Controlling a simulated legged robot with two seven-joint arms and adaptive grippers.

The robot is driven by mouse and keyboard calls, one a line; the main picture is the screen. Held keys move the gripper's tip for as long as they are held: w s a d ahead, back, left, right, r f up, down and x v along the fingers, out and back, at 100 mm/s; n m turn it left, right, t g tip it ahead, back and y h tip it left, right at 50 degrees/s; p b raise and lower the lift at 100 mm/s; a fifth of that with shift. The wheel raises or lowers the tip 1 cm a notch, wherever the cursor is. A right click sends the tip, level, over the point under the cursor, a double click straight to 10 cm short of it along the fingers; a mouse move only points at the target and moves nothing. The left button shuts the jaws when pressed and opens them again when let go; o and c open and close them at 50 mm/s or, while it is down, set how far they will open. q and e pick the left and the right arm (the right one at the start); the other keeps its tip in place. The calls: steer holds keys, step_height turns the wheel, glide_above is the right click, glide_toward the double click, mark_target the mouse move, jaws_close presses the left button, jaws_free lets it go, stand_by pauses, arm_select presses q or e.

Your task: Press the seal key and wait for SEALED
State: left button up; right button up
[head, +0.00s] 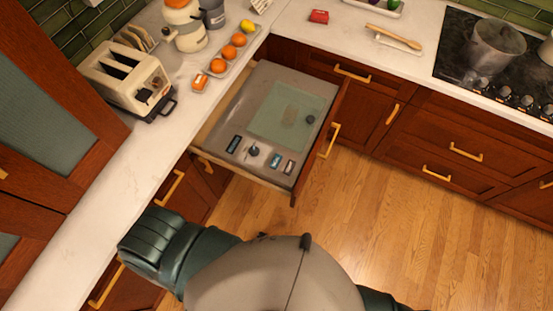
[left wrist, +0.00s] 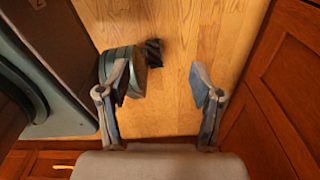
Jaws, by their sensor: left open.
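An open drawer (head: 262,85) below the corner of the counter holds a grey panel with a pale green, see-through plate. Along the panel's near edge are a dark display (head: 234,144), a round dark knob (head: 253,150), and two small keys, one bluish (head: 275,160) and one darker (head: 289,167). Their lettering is too small to read, so I cannot tell which is the seal key or whether SEALED shows. My left gripper (left wrist: 161,84) is open and empty in the left wrist view, above the wooden floor. It is hidden in the head view. My right gripper is not seen.
A toaster (head: 122,80) and a tray with oranges (head: 219,68) stand on the counter left of the drawer. A pot (head: 494,48) sits on the hob at the right. The wooden floor (head: 370,220) right of the drawer is clear.

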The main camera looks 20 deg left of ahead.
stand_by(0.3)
arm_select(q)
jaws_close()
stand_by(1.2)
